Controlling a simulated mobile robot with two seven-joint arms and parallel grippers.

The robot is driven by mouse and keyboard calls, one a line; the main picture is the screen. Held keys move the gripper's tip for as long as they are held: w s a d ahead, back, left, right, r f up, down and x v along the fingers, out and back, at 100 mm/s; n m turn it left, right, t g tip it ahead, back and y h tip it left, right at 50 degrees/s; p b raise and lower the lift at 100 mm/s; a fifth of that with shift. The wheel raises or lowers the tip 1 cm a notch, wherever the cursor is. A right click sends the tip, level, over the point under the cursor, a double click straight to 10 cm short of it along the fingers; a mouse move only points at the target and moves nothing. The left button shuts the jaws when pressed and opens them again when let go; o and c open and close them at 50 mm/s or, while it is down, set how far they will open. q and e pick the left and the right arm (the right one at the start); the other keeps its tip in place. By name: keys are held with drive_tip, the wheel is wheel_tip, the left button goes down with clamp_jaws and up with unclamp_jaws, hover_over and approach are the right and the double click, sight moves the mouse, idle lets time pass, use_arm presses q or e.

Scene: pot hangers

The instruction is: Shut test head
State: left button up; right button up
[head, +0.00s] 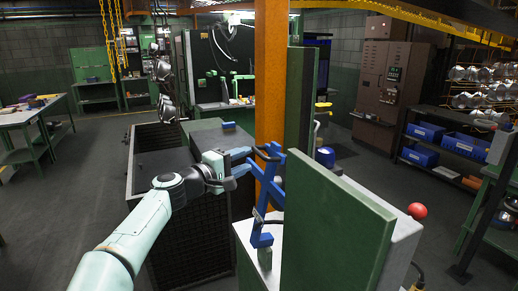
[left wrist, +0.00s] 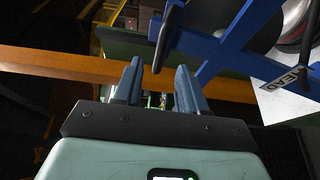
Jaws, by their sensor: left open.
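The test head is a blue frame (head: 262,207) standing over a pale machine top, with a black handle (head: 268,152) at its upper end. In the left wrist view the blue frame (left wrist: 222,55) fills the upper right, beside a label ending in "EAD". The black handle (left wrist: 166,35) shows there at top centre. My left gripper (head: 243,160) reaches in from the left at the handle's height. Its blue fingers (left wrist: 158,85) are open, and the handle's lower end appears between the tips; I cannot tell its depth. My right gripper is not in view.
A green panel (head: 335,225) stands right of the frame, with a red ball (head: 417,211) beyond it. An orange post (head: 270,80) rises behind the handle. Dark mesh crates (head: 155,140) stand behind and below my left arm. Open floor lies to the left.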

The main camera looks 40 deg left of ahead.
sight(259, 151)
use_arm(q)
drive_tip(key=w+p, duration=0.1)
drive_tip(key=w, duration=0.3)
drive_tip(key=w+p, duration=0.1)
drive_tip(key=w, duration=0.1)
drive_tip(key=shift+d+r+p, duration=0.1)
drive_tip(key=shift+d+p, duration=0.15)
drive_tip(key=shift+p, duration=0.05)
drive_tip(key=shift+w, duration=0.45)
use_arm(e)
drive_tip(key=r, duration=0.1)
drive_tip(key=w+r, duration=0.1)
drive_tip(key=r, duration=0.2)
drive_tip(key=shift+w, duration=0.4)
use_arm(q)
clamp_jaws()
